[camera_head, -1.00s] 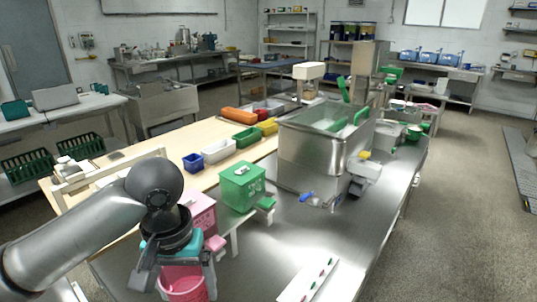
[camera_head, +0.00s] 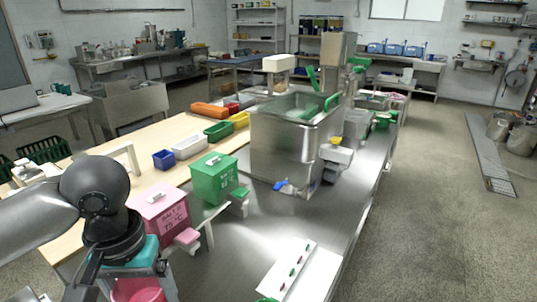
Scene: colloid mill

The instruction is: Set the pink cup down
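The pink cup (camera_head: 138,290) shows at the bottom left edge of the head view; its lower part is cut off by the frame. My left gripper (camera_head: 125,284) comes down over it from above, with a finger on each side, and appears shut on it. The cup's base is out of view, so I cannot tell whether it touches the steel table (camera_head: 225,270). My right gripper is not in view.
A pink box (camera_head: 160,212) and a green box (camera_head: 213,178) stand just beyond. A large steel tank (camera_head: 285,150) is further back. A white panel with coloured marks (camera_head: 300,270) lies at the front right. Bare steel lies between panel and cup.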

